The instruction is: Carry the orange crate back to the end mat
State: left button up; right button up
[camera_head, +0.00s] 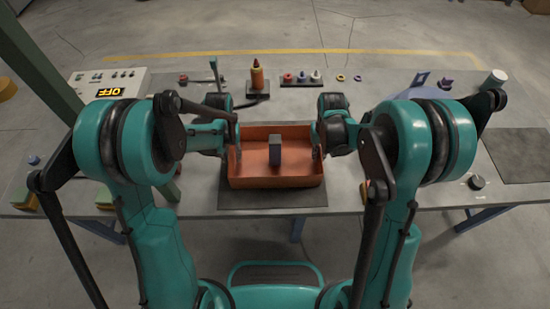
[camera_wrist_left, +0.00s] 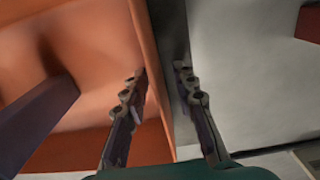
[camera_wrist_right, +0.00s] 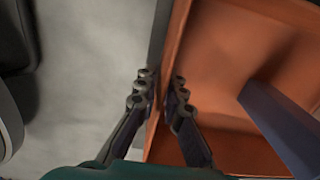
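The orange crate (camera_head: 275,182) sits on a dark mat (camera_head: 272,198) at the front middle of the table. A dark grey upright block (camera_head: 275,150) stands inside it. My left gripper (camera_head: 232,150) is at the crate's left end; in the left wrist view its fingers (camera_wrist_left: 160,83) straddle the end wall, one inside and one outside, with a gap beside the wall. My right gripper (camera_head: 319,145) is at the right end; its fingers (camera_wrist_right: 162,88) straddle that wall closely, and whether they press on it is unclear. A second dark mat (camera_head: 520,155) lies at the table's right end.
A control box with an "OFF" display (camera_head: 110,92) stands at the back left. A white cup (camera_head: 496,78) and a dark knob (camera_head: 477,182) are at the right. The right mat is bare.

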pick_arm(q)
jog(key=shift+f, duration=0.55)
pick_arm(e)
jog(key=shift+f, duration=0.8)
pick_arm(q)
grip_shut()
pick_arm(e)
grip_shut()
pick_arm(q)
jog(key=shift+r, duration=0.2)
pick_arm(e)
jog(key=shift+r, duration=0.2)
